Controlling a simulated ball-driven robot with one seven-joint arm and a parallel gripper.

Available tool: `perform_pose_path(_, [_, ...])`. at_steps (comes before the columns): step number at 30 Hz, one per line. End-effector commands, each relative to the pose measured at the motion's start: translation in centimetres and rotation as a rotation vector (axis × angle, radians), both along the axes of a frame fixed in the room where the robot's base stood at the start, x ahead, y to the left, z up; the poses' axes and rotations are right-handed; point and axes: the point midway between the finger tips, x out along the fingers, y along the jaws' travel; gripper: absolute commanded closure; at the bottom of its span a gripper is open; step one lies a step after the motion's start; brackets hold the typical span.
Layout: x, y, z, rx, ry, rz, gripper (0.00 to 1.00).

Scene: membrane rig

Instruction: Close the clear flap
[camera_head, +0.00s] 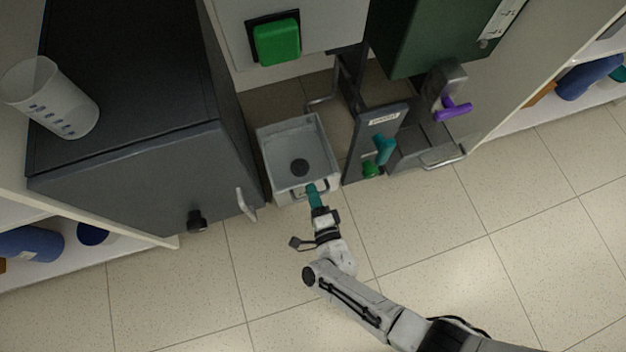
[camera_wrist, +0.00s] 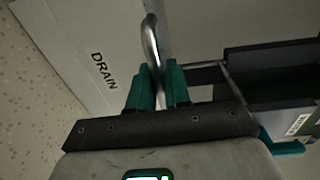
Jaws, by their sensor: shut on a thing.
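No clear flap can be made out for certain in either view. My gripper (camera_head: 314,190) is at the front of an open grey box (camera_head: 265,165). In the wrist view my gripper's teal fingers (camera_wrist: 158,88) are shut on a metal bar handle (camera_wrist: 151,40), one finger on each side. The handle is on the pale box front marked DRAIN (camera_wrist: 78,62). In the head view the fingers hide part of this handle. A dark round spot (camera_head: 299,168) shows on the box floor.
A dark upright panel (camera_head: 362,140) with a teal handle (camera_head: 384,149) and a green knob (camera_head: 371,170) stands right of the box. A purple lever (camera_head: 453,109) is farther right. A dark cabinet (camera_head: 130,165) stands left, with a beaker (camera_head: 58,100) on top. The floor in front is clear.

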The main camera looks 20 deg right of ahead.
Motion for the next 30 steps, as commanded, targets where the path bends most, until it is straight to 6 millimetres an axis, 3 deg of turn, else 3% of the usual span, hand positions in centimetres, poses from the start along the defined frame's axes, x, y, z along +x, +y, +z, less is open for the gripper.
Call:
perform_pose_path(4, [0.0,-0.1,-0.5,0.003,0.014,-0.001,0.71])
perform_pose_path(14, [-0.9,-0.1,-0.4,0.000,0.013,0.000,0.71])
perform_pose_path(30, [-9.7,-0.1,0.3,0.001,0.012,0.000,0.71])
